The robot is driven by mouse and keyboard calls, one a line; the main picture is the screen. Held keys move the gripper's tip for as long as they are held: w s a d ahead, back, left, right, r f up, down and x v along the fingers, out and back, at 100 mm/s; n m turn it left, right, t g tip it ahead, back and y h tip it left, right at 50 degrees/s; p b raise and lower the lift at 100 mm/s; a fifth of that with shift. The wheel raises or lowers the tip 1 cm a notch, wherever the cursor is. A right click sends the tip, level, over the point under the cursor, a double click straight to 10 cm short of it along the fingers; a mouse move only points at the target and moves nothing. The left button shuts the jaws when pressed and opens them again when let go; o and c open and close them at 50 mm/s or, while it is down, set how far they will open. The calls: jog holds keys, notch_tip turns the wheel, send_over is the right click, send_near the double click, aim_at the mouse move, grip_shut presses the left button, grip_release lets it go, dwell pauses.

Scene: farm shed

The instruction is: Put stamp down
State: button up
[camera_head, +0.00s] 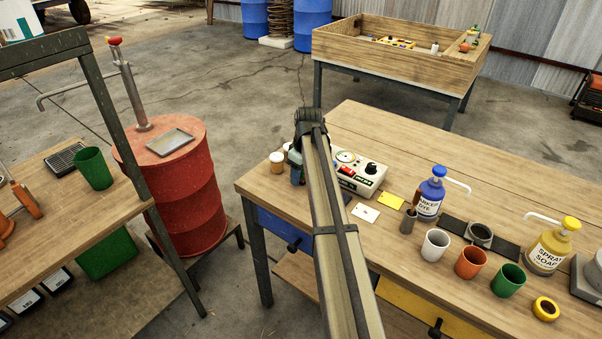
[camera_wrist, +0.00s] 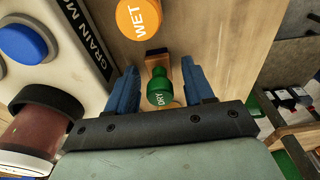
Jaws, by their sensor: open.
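A green stamp (camera_wrist: 160,92) marked "DRY" shows in the wrist view, between my two blue fingers, with a gap on each side. A small dark and brown block (camera_wrist: 156,58) shows just beyond it; I cannot tell if it is the stamp's base. My gripper (camera_wrist: 160,72) is open around the stamp. In the head view my gripper (camera_head: 297,172) is at the left end of the workbench (camera_head: 262,184), mostly behind my arm, and the stamp is hidden there. An orange round top (camera_wrist: 139,18) marked "WET" lies just beyond the fingers.
The grain meter (camera_head: 362,174) stands close right of my gripper in the head view. A white card (camera_head: 365,212) and a yellow card (camera_head: 391,201) lie nearby. A blue dye bottle (camera_head: 430,195) and several cups stand farther right. The bench's left edge is close.

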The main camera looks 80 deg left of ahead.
notch_tip(320, 180, up, 12)
jog(key=w+d, duration=0.1)
jog(key=shift+r, duration=0.15)
dwell(0.4)
